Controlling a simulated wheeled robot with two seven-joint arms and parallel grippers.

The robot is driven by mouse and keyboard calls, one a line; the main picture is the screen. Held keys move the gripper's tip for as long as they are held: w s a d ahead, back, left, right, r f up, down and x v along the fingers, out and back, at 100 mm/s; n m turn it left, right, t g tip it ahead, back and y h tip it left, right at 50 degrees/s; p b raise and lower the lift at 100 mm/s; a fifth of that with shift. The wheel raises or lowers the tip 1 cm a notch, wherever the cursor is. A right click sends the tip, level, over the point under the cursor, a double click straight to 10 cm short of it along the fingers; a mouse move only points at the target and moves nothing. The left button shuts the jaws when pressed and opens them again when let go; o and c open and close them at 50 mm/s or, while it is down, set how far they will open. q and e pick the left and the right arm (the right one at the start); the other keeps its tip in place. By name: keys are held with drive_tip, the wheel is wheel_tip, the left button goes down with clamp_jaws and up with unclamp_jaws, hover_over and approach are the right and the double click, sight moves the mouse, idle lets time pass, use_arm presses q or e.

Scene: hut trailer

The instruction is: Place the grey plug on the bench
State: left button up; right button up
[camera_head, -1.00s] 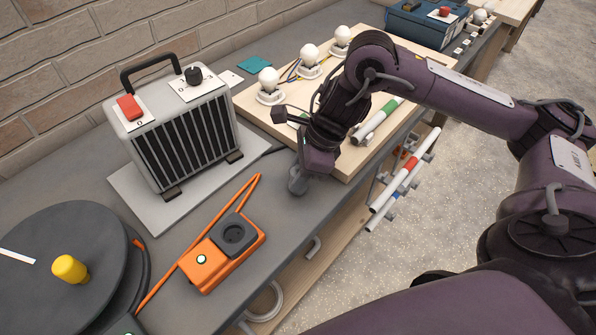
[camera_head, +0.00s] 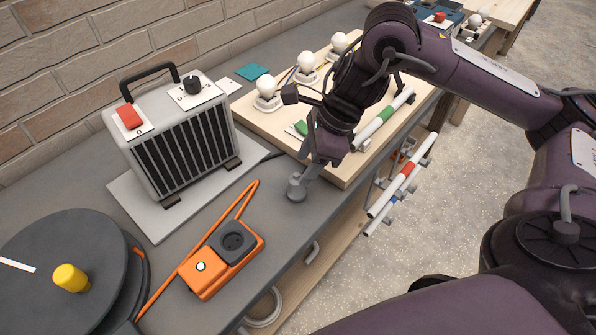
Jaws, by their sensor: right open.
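The grey plug (camera_head: 297,187) is on the dark grey bench (camera_head: 268,222), close to its front edge and just left of the wooden board. My right gripper (camera_head: 311,171) is just above and to the right of the plug, pointing down at it. It is open, and its fingers partly overlap the plug's upper side, so I cannot tell whether they touch it. My left gripper is not in view.
An orange socket box (camera_head: 222,262) with an orange cable lies left of the plug. A heater (camera_head: 182,140) stands behind on a grey plate. The wooden board (camera_head: 345,172) with bulbs is to the right.

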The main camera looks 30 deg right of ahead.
drive_tip(key=p+v, duration=0.2)
drive_tip(key=v, duration=0.4)
drive_tip(key=shift+s, duration=0.1)
idle(0.4)
